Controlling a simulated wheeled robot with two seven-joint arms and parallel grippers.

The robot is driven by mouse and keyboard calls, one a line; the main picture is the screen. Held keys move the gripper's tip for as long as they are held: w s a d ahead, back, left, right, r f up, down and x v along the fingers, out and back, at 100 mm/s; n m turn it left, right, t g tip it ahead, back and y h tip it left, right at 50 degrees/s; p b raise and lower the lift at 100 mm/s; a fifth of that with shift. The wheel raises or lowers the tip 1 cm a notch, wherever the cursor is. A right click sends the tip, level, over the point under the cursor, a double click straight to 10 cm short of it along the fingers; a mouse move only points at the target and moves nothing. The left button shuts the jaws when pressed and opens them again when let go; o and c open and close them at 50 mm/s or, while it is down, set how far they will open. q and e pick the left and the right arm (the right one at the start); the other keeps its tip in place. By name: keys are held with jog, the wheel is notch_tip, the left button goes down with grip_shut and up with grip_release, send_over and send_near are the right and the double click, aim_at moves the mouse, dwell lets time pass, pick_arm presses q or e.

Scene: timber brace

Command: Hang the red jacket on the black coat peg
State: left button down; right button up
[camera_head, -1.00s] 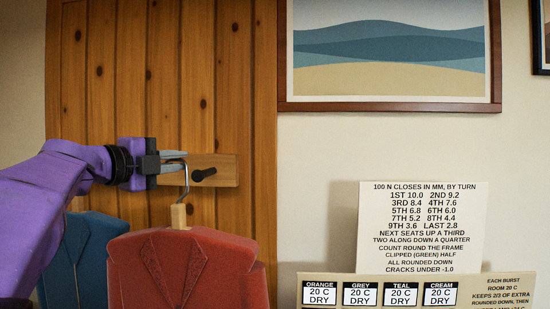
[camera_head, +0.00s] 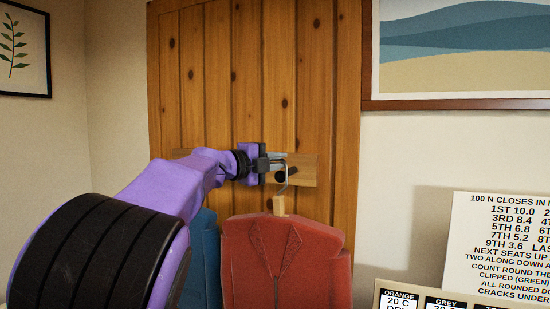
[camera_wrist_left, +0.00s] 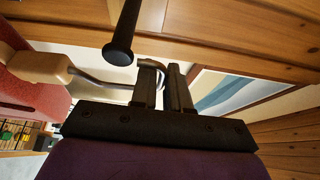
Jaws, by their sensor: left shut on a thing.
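The red jacket (camera_head: 285,265) hangs upright from a wooden hanger block (camera_head: 279,206) with a grey wire hook (camera_head: 284,184). My left gripper (camera_head: 278,158) is shut on the top of the hook. The black coat peg (camera_head: 294,174) sticks out of a wooden board, just right of the hook in the head view. In the left wrist view the peg's round tip (camera_wrist_left: 118,53) shows close to the hook wire (camera_wrist_left: 95,81), with a gap between them; the wire looks in front of the tip. My fingers (camera_wrist_left: 163,88) pinch the wire's curved end. My right gripper is not in view.
A blue jacket (camera_head: 204,262) hangs behind and left of the red one, partly hidden by my arm. The wooden panel (camera_head: 250,70) backs the peg board (camera_head: 308,170). Printed signs (camera_head: 500,235) stand at lower right; a framed picture (camera_head: 460,50) hangs above.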

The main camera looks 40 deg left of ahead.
pick_arm(q)
jog(key=shift+w+a+r+p, duration=0.1)
jog(key=shift+w+a+p, duration=0.1)
jog(key=shift+w+p, duration=0.5)
jog(key=shift+w+a+p, duration=0.2)
jog(key=shift+w+p, duration=0.05)
jog(key=shift+w, duration=0.7)
jog(key=shift+w+a+r+p, duration=0.1)
jog(key=shift+w+a+p, duration=0.1)
jog(key=shift+w+p, duration=0.5)
jog(key=shift+w+f, duration=0.2)
jog(key=c, duration=1)
grip_release()
jog(key=shift+c, duration=0.2)
jog(key=shift+f, duration=0.2)
